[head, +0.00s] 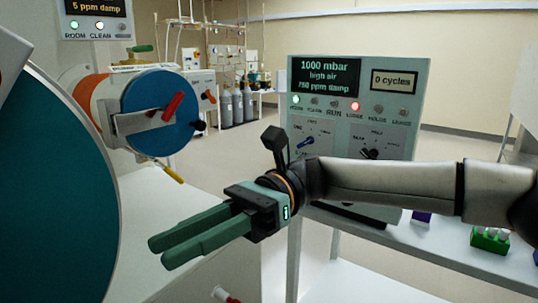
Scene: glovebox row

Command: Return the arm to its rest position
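My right arm (390,185) comes in from the right edge and reaches across the picture to the left, in front of the grey control panel. My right gripper (160,252) points left and slightly down, with its two green fingers apart by a narrow gap. Nothing shows between the fingers. It hangs in the air above the white surface, to the right of the large teal round door and below the blue port cover. My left arm and gripper are not in view.
The teal door (45,190) fills the left side. A blue round cover (165,110) with a red handle stands behind it. The control panel (415,85) reads 1000 mbar. A green rack (490,240) with white-topped vials sits on the right bench (440,245), below my arm.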

